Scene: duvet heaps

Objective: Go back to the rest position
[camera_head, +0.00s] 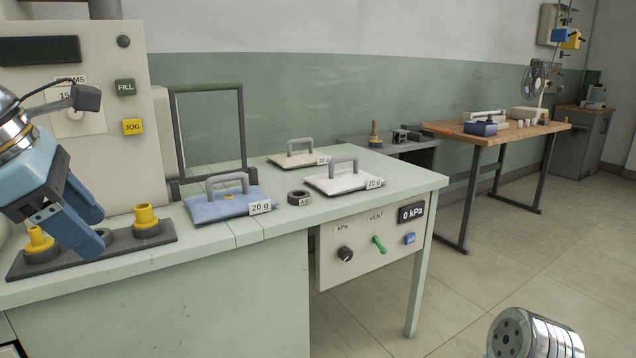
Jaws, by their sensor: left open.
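My left gripper (94,240) comes in from the left with blue fingers pointing down. It is open and empty, just above or in front of a dark plate (95,263) with yellow nozzle-like pieces on the bench. Beyond it to the right, a blue duvet pad (205,208) with a grey handle and a 20 g tag lies on the bench, apart from the gripper. A white pad (325,184) and a cream pad (283,160), both with handles and tags, lie farther back. My right gripper is not in view.
The pale green bench (262,226) carries a filling machine (148,165) with FILL and JOG buttons at left. A dark ring (299,197) lies between pads. A control panel (368,250) reads 0 kPa. A wooden table (540,130) stands behind right; the tiled floor at right is open.

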